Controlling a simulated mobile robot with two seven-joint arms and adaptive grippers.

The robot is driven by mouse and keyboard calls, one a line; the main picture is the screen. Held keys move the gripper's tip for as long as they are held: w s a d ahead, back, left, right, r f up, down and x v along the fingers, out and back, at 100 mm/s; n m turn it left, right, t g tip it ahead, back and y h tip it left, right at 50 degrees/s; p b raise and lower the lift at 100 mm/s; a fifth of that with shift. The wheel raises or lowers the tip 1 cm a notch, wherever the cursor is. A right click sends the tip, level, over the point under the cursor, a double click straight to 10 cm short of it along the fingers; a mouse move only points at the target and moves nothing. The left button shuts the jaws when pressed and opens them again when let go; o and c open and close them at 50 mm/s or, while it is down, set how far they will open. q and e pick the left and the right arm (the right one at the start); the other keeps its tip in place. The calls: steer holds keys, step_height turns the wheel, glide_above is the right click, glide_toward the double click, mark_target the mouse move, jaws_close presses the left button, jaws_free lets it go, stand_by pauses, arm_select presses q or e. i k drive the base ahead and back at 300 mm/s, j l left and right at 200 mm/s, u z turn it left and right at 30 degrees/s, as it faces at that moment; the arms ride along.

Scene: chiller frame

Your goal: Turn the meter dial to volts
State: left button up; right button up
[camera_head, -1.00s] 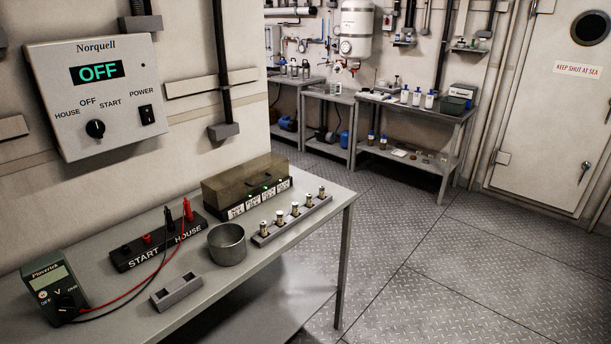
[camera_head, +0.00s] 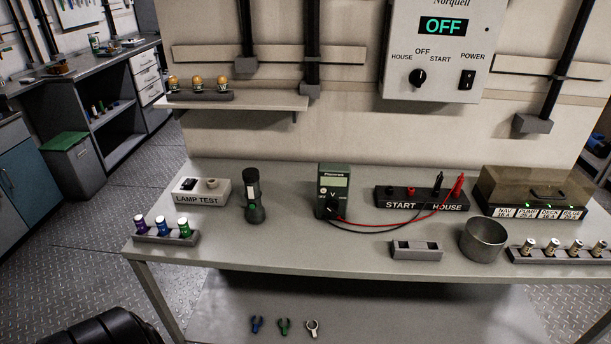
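The green meter (camera_head: 333,191) stands upright on the bench near its middle. Its dark dial (camera_head: 332,207) is on the lower front, with a V mark above it. The dial's exact setting is too small to read. Red and black leads run from the meter to the START/HOUSE terminal block (camera_head: 422,199), where the red and black probes (camera_head: 460,187) stand at the HOUSE end. Neither gripper shows clearly. A black rounded part of mine is at the lower left edge.
A flashlight (camera_head: 253,196) stands left of the meter, beside the LAMP TEST box (camera_head: 201,191). A small grey holder (camera_head: 417,250) and metal cup (camera_head: 484,239) are to the right. The Norquell panel (camera_head: 437,49) on the wall reads OFF. The bench front before the meter is clear.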

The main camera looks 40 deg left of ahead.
mark_target(331, 205)
steer(key=u, duration=1.1)
